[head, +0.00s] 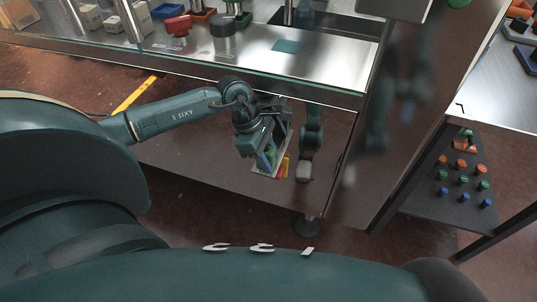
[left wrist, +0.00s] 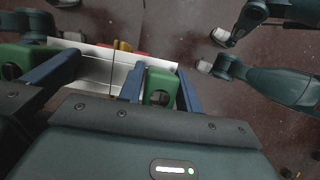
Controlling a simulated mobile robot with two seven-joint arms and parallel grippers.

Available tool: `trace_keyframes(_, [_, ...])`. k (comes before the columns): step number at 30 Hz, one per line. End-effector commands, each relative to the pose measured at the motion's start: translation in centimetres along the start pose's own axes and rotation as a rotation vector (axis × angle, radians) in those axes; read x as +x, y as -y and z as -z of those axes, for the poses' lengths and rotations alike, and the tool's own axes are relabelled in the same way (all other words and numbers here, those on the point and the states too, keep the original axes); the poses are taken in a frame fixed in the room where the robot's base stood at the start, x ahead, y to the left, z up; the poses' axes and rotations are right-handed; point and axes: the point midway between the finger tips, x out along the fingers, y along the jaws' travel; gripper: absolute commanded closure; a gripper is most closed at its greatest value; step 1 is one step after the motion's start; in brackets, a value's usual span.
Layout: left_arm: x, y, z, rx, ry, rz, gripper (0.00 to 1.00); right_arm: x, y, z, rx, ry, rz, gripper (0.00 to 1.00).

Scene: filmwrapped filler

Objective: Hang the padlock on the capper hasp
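I cannot make out a padlock or a hasp for certain. A red piece (head: 178,25) sits on the machine deck. My right gripper is not recognisable in either view.
The steel deck (head: 260,58) carries a dark cylinder (head: 223,40) and small trays behind a clear edge. A teal limb with a grey tip (head: 304,168) is close right of the gripper. A rack of coloured caps (head: 460,180) stands at the right.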

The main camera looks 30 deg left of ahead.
Motion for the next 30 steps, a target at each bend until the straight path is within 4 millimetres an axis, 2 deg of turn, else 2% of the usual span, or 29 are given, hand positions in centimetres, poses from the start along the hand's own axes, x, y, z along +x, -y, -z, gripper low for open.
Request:
trace_keyframes(1, [0.0,0.0,0.0,0.0,0.0,0.0,0.61,0.0,0.0,0.0,0.001,0.0,-0.001,1.0])
trace_keyframes(6, [-0.1,0.0,0.0,0.0,0.001,-0.001,0.48,0.1,0.0,0.1,0.006,-0.002,-0.002,1.0])
trace_keyframes(15, [-0.1,0.0,0.0,0.0,0.001,-0.001,0.47,0.1,0.1,0.1,0.02,-0.003,0.001,1.0])
trace_keyframes(24, [-4.9,-0.1,0.1,0.002,-0.001,-0.005,0.47,0.1,0.1,0.6,0.028,-0.02,0.002,1.0])
trace_keyframes(30, [-7.2,-0.1,0.0,0.0,0.0,-0.002,0.47,0.1,0.1,0.5,0.031,-0.02,0.003,1.0])
